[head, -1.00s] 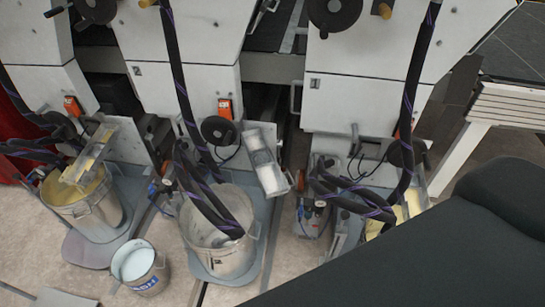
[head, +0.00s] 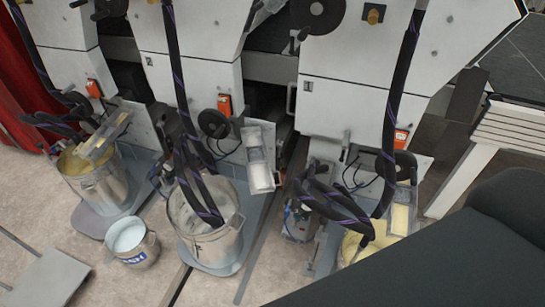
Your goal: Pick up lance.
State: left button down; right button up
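I cannot single out a lance with certainty. Black hoses with purple stripes hang from the white machines. The middle hose (head: 181,95) runs down to the middle metal bucket (head: 212,246), and its lower end is inside the bucket. The right hose (head: 390,130) loops down to a container with yellow content (head: 353,247) at the lower right. The left hoses (head: 45,128) hang by a metal bucket with yellow content (head: 103,190). Neither of my grippers is in view.
A small bucket with pale blue content (head: 132,242) stands on the floor between the left and middle buckets. A grey plate (head: 45,277) lies at lower left. White slatted furniture (head: 500,130) stands at right. Some floor is open at lower left.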

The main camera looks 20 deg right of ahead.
aim_at(207, 229)
jog(key=k+l, duration=0.25)
jog(key=l, duration=0.2)
jog(key=k+l, duration=0.2)
jog(key=l, duration=0.2)
jog(key=k+l, duration=0.25)
jog(key=l, duration=0.2)
jog(key=k+l+u, duration=0.1)
jog(key=l, duration=0.35)
jog(key=k+l, duration=0.35)
jog(key=i+j, duration=0.15)
jog(key=j, duration=0.25)
jog(key=i+j+z, duration=0.15)
jog(key=j, duration=0.3)
jog(key=i+j, duration=0.2)
jog(key=j, duration=0.2)
jog(key=i+j+z, duration=0.15)
jog(key=j, duration=0.3)
jog(key=i+j, duration=0.15)
jog(key=j, duration=0.3)
jog(key=i+j+z, duration=0.1)
jog(key=j, duration=0.35)
jog(key=i+j+z, duration=0.1)
jog(key=j, duration=0.35)
